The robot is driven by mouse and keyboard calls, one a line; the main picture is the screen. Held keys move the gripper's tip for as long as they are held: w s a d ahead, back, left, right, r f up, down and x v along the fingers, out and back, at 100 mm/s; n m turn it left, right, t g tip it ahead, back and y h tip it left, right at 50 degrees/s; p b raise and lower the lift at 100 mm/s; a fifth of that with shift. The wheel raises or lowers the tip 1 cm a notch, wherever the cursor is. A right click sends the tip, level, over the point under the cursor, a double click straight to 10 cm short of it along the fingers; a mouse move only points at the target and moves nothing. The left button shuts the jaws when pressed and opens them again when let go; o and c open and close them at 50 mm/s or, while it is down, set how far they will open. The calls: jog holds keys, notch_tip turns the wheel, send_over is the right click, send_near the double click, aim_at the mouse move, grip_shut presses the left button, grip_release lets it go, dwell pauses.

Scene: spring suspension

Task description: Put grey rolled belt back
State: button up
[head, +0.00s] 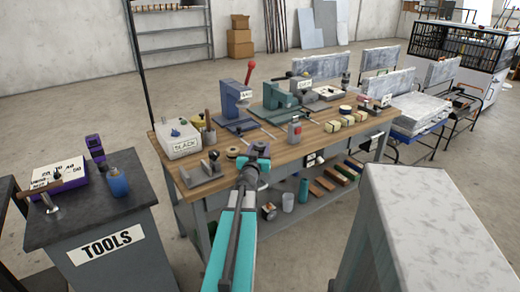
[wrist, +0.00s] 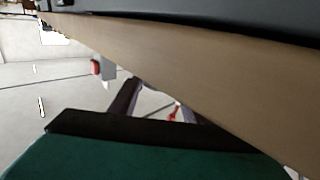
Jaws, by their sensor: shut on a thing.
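My gripper (head: 259,152) is at the far end of my teal arm, over the front edge of the wooden workbench (head: 205,190). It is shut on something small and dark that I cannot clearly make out. I cannot confirm a grey rolled belt in either view. In the wrist view a wide tan band (wrist: 170,75) runs diagonally below a black shape (wrist: 230,15). A dark green surface with a black rim (wrist: 140,155) fills the bottom; the fingertips are not clear there.
The bench holds a white BLACK-labelled box (head: 178,140), a blue press (head: 230,100), a green machine (head: 280,97) and several yellowish rolls (head: 333,126). A TOOLS cabinet (head: 75,215) stands left. A pale-topped block (head: 430,210) stands close on the right. Floor lies between.

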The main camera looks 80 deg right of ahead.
jog(key=shift+f, duration=0.1)
jog(key=o, duration=1.2)
jog(key=shift+a, duration=0.1)
jog(key=shift+w+a, duration=0.1)
jog(key=shift+a, duration=3.5)
jog(key=shift+r+p, duration=0.3)
jog(key=shift+p, duration=0.3)
jog(key=a+p, duration=0.2)
jog(key=p, duration=0.4)
jog(key=shift+w+a, duration=0.1)
jog(key=shift+a, duration=0.15)
jog(key=a+p, duration=0.1)
jog(key=p, duration=0.2)
jog(key=shift+a, duration=0.1)
jog(key=shift+a+f+p, duration=0.2)
jog(key=shift+a+p, duration=0.25)
jog(key=shift+p, duration=0.5)
